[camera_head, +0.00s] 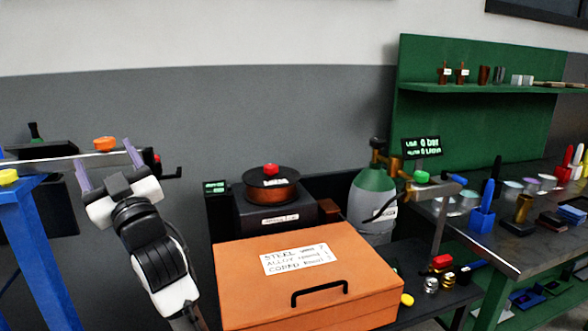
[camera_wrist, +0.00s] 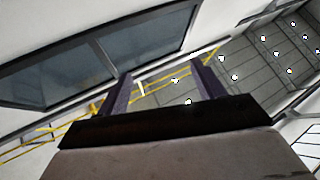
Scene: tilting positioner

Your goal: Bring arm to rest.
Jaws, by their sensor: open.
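My gripper (camera_head: 108,160) is raised at the left in the head view, its two purple-grey fingers spread apart and pointing up. In the wrist view my gripper (camera_wrist: 161,75) shows both fingers wide apart with nothing between them. Behind them, that view shows only a window, a yellow railing and a tiled or panelled surface with bright spots. In the head view an orange knob (camera_head: 104,143) and a thin grey bar (camera_head: 50,162) appear between or behind the fingers; I cannot tell how far apart they are from them.
A blue stand (camera_head: 45,240) is left of my arm. An orange lidded box (camera_head: 240,270) with a black handle stands right of it. Behind are a round copper-coloured unit (camera_head: 272,192) and a green-topped gas cylinder (camera_head: 372,205). A crowded workbench (camera_head: 505,245) is at right.

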